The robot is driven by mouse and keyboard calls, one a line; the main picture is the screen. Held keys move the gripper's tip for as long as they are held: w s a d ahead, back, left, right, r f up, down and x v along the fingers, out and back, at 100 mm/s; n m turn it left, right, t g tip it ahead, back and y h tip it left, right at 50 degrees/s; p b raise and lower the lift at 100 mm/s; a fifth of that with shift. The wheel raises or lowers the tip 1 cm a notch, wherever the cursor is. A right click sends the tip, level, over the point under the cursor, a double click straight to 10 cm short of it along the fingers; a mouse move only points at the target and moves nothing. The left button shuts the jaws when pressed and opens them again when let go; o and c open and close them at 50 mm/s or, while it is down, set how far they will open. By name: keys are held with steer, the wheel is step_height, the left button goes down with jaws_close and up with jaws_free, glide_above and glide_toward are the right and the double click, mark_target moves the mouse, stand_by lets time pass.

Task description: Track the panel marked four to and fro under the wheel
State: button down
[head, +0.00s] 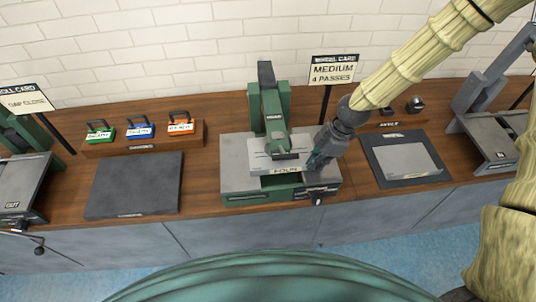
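The panel (262,162), a light grey sheet, lies on the machine's grey bed, below the green wheel head. A pale label along its front edge seems to read FOUR, but the letters are blurred. The green wheel machine (270,112) stands on the wooden bench with its arm reaching forward over the panel. My gripper (318,161) is at the panel's right edge, pointing down and left. Its fingers are dark and small here, so I cannot tell whether they are closed on the edge. The wheel's contact with the panel is hidden by the head.
A card (334,70) behind reads MEDIUM, 4 PASSES. A rack (144,143) with green, blue and orange handled pieces stands left, behind an empty dark mat (134,186). A right mat (377,171) bears a grey sheet (407,160). Other machines stand at both ends.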

steer(key=shift+d+p, duration=0.45)
steer(key=shift+d, duration=0.7)
steer(key=shift+a, duration=0.1)
steer(key=shift+a+b, duration=0.4)
steer(key=shift+a, duration=2.9)
steer(key=c, duration=1)
jaws_free()
steer(key=shift+d, duration=0.2)
steer(key=shift+d+p, duration=0.95)
steer(key=shift+d, duration=1.4)
